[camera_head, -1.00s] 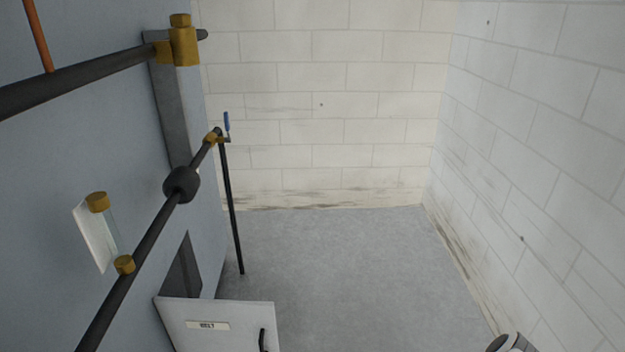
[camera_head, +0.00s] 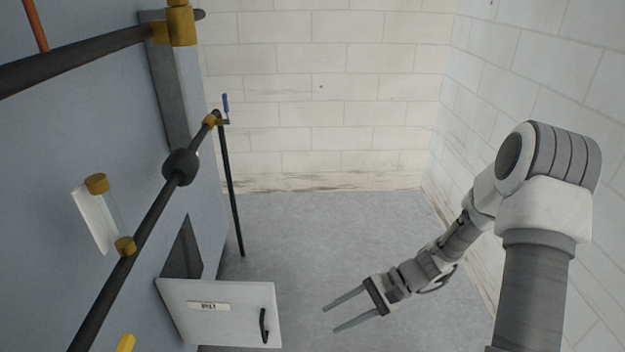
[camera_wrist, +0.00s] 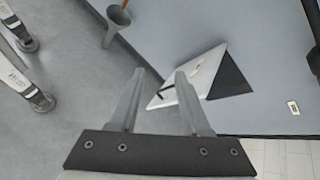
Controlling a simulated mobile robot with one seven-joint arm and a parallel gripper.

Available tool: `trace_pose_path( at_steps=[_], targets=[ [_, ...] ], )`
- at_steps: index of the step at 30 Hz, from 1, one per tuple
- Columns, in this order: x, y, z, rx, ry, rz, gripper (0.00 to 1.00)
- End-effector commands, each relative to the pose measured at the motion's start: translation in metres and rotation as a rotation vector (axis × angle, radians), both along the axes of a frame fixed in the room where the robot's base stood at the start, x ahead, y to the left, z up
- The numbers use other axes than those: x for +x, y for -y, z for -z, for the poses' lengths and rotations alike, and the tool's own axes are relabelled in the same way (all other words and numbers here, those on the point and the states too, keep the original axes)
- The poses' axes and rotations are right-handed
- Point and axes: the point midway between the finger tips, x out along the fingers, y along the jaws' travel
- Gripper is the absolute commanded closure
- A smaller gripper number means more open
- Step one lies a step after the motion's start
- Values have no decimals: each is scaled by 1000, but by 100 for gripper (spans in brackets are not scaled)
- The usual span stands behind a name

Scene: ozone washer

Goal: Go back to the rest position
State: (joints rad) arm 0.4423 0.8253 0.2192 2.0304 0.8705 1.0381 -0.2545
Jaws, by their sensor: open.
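My gripper (camera_head: 328,319) is open and empty, held out over the grey floor to the right of a small open door. The white door (camera_head: 218,312) carries a label and a black handle (camera_head: 264,325). It stands swung out from the blue-grey cabinet wall (camera_head: 60,180), with a dark opening (camera_head: 183,250) beside it. In the wrist view my gripper (camera_wrist: 160,75) has its two fingers spread apart. The door (camera_wrist: 192,80) shows beyond the fingertips, with the dark opening (camera_wrist: 230,78) beside it. No contact between gripper and door shows.
Dark pipes run along the cabinet, with a brass fitting (camera_head: 181,24), a sight glass (camera_head: 110,215) and a blue-handled valve (camera_head: 225,103). A thin black pipe (camera_head: 232,190) reaches the floor. White block walls (camera_head: 320,90) close the back and right. The middle floor (camera_head: 330,230) is clear.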

Motion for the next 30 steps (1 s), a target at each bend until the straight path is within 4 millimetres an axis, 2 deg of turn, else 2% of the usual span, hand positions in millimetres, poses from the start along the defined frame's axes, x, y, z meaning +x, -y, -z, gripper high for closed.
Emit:
trace_pose_path(
  at_steps=[1, 12, 30],
  targets=[
    [-2, 2, -15, -44, 36, -37, 53],
    [-29, 21, -98, -334, 255, -251, 53],
    [-93, 53, -216, -782, 663, -444, 53]
  ],
)
